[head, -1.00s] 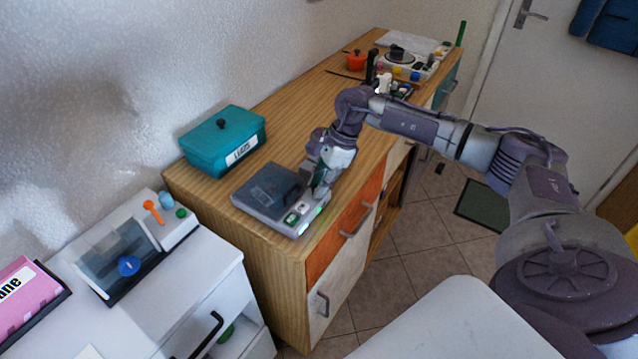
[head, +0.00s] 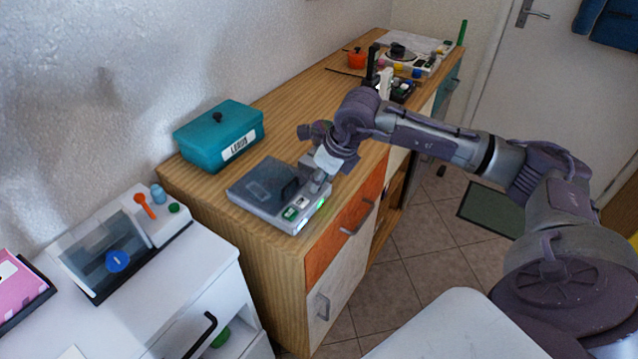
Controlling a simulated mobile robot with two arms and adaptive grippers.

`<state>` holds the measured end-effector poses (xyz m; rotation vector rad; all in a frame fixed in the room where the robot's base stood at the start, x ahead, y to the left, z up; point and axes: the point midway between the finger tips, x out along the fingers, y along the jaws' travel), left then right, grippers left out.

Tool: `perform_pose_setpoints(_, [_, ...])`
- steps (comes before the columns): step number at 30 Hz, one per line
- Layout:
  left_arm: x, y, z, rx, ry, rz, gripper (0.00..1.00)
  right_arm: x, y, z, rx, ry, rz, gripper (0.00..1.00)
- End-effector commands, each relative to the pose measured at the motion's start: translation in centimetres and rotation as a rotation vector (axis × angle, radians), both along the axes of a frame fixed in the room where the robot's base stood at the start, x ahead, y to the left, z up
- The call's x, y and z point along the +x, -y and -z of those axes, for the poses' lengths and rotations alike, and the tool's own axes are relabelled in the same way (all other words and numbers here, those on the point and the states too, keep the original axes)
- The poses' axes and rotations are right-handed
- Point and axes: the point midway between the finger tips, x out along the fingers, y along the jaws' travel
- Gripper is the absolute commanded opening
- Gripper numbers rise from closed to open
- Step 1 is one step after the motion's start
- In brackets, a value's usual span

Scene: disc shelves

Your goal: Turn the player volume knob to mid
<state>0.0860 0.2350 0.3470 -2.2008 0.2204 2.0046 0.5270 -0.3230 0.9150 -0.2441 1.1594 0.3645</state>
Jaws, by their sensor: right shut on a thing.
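The player is a flat grey box (head: 262,184) with a dark lid, on the front left corner of the wooden cabinet. Its right side carries a green-marked button and a green light at the front edge. My right gripper (head: 313,186) is at the right rear part of the player's top, pointing down. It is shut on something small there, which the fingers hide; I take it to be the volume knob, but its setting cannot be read. My left gripper is not in view.
A teal box (head: 205,148) with a label stands behind the player. Other devices (head: 410,62) stand at the far end. The middle of the wooden top is clear.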

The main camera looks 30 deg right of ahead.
Motion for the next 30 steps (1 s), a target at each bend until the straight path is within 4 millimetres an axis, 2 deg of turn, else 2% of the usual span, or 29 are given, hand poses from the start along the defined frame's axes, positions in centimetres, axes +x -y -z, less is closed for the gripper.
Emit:
perform_pose_setpoints(1, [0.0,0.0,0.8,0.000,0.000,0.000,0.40,0.1,-0.1,0.3,-0.001,0.005,0.042,0.00])
perform_pose_setpoints(6, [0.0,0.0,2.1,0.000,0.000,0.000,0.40,0.0,-0.2,0.3,0.000,0.004,0.205,0.00])
perform_pose_setpoints(18, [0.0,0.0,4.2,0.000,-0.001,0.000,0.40,0.0,-0.4,0.0,0.001,0.003,0.529,0.00])
perform_pose_setpoints(30, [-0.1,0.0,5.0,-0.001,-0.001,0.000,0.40,0.0,-0.5,-0.1,0.002,0.002,0.682,0.00])
